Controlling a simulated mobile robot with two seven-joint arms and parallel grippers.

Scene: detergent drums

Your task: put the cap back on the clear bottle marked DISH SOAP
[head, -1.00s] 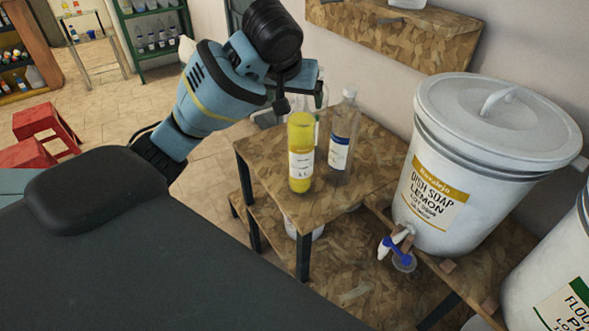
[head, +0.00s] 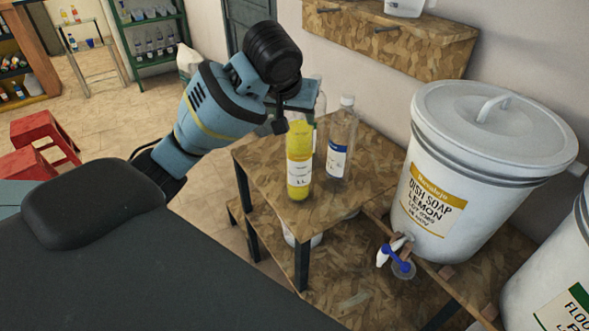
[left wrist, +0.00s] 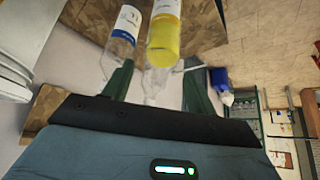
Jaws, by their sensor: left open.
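On the small wooden table stand a yellow-filled bottle (head: 299,175) and a clear bottle with a white and blue label (head: 339,150). The bottle labels are too small to read, so I cannot tell which is marked DISH SOAP. No loose cap can be made out. My left gripper (head: 290,112) is at the yellow bottle's top, hiding it. My right gripper is out of view.
A large white drum (head: 480,165) labelled DISH SOAP LEMON, with a blue-handled tap (head: 397,258), stands right of the table. A second drum (head: 550,280) is at the right edge. A wooden wall shelf (head: 395,35) is behind. Red stools (head: 40,135) stand far left.

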